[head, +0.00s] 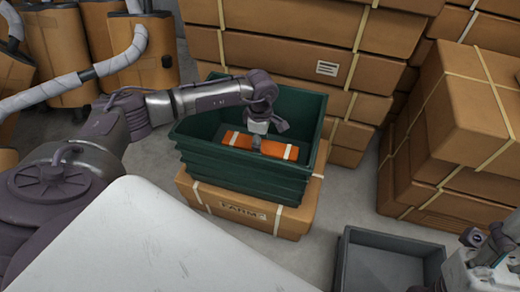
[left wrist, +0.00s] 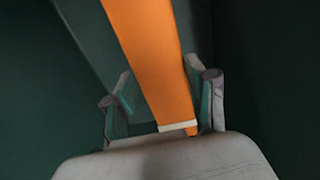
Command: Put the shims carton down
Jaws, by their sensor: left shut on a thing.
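The shims carton appears to be the orange carton (head: 238,139) with pale bands near its ends; no lettering on it can be read. It is inside the green crate (head: 245,180). My left gripper (head: 257,143) reaches down into the crate and is shut on the carton. In the left wrist view the orange carton (left wrist: 155,55) runs between the two fingers of the left gripper (left wrist: 162,105). Whether the carton touches the crate floor cannot be told. My right arm shows only partly at the bottom right corner, and its fingers cannot be made out.
The green crate stands on a brown carton (head: 250,216). A grey open bin (head: 345,262) is at the lower right. Stacked brown cartons (head: 300,45) rise behind, with another stack (head: 465,110) at right. Brown mufflers (head: 60,55) stand at left. Some grey floor is clear.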

